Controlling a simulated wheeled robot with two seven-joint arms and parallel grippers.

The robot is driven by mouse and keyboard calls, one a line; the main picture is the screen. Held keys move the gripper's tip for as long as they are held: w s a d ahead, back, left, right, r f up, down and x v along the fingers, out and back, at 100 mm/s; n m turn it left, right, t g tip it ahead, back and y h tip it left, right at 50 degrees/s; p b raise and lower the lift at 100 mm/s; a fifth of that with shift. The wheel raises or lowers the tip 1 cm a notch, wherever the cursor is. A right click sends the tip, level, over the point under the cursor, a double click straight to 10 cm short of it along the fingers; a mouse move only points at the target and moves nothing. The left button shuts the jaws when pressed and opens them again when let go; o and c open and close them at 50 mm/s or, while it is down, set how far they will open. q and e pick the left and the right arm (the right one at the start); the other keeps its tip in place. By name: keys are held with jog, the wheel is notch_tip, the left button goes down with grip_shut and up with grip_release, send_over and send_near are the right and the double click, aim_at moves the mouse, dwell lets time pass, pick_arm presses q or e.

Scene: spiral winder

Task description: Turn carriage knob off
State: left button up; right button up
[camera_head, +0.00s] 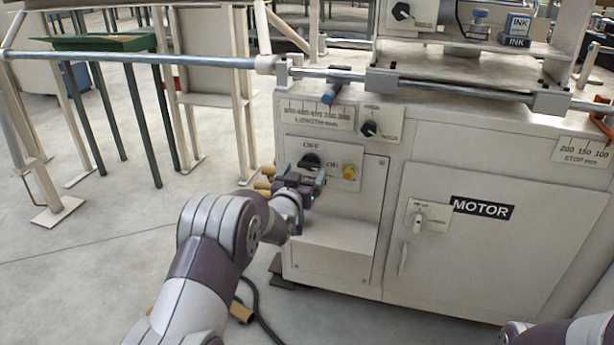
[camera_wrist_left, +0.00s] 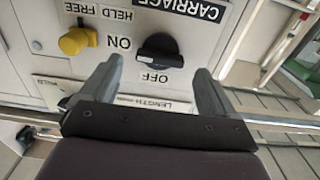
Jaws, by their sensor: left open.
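The carriage knob is a black rotary switch (camera_head: 310,161) on the white machine's front panel, with OFF printed above it and ON to its right. In the left wrist view the panel appears upside down, and the knob (camera_wrist_left: 160,48) sits beside ON and OFF under a CARRIAGE label (camera_wrist_left: 190,8). Its grip bar lies roughly crosswise, in line with ON. My left gripper (camera_head: 302,184) is just in front of and below the knob. In the wrist view its two fingers (camera_wrist_left: 158,68) are apart, one toward each side of the knob, with nothing between them.
A yellow knob (camera_head: 348,172) sits close beside the black one. Another black selector (camera_head: 369,129) is above right, and a MOTOR switch (camera_head: 419,221) is farther right. A long metal rod (camera_head: 140,59) runs across above the panel. Part of my right arm shows at bottom right.

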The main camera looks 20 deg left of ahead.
aim_at(308, 166)
pick_arm(q)
jog(key=shift+w+b, duration=0.35)
jog(key=shift+w, duration=1.2)
jog(key=c, duration=1.1)
jog(key=shift+o, duration=0.2)
